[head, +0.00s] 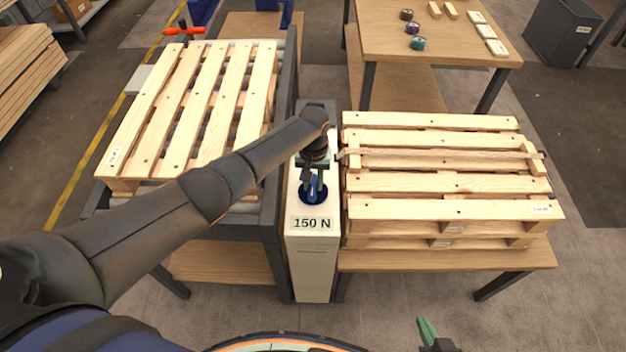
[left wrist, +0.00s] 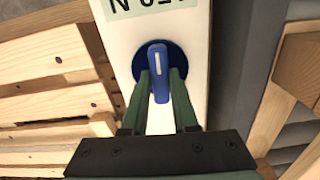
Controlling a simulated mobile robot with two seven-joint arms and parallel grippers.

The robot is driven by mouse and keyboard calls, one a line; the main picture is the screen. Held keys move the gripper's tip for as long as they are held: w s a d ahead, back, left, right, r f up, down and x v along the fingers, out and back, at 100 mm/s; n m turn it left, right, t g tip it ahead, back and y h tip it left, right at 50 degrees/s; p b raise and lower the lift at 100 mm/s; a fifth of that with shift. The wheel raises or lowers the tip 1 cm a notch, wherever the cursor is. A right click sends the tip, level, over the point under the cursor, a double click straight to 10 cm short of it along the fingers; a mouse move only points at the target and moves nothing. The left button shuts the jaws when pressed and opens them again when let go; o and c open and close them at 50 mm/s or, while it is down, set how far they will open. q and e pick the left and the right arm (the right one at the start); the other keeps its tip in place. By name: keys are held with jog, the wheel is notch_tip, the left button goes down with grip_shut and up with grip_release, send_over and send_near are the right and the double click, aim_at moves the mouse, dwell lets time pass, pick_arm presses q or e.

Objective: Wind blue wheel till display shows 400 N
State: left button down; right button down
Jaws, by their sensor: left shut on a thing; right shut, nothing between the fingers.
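The blue wheel (head: 313,197) is on top of the pale pedestal between the two pallets. In the left wrist view, the blue wheel (left wrist: 138,66) shows as a round disc with a raised blue grip bar that has a pale mark on it. My left gripper (head: 313,182) comes from above and is shut on the wheel's bar, with one green finger (left wrist: 160,88) on each side. The display (head: 312,223) on the pedestal's near side reads 150 N. My right gripper (head: 430,335) shows only partly at the bottom edge, shut and empty, away from the pedestal.
A slatted pallet (head: 190,105) lies on a dark frame at left. A table (head: 440,35) behind holds tape rolls, wood blocks and cards.

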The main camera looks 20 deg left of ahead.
aim_at(313, 185)
pick_arm(q)
jog(key=m, duration=0.6)
jog(key=shift+m, duration=0.3)
jog(key=m, duration=0.6)
jog(key=shift+m, duration=0.4)
jog(key=c, duration=0.7)
grip_release()
jog(key=shift+p, duration=0.3)
notch_tip(313, 185, up, 13)
jog(key=p, duration=0.2)
jog(key=shift+f+p, duration=0.2)
jog(key=shift+p, duration=0.1)
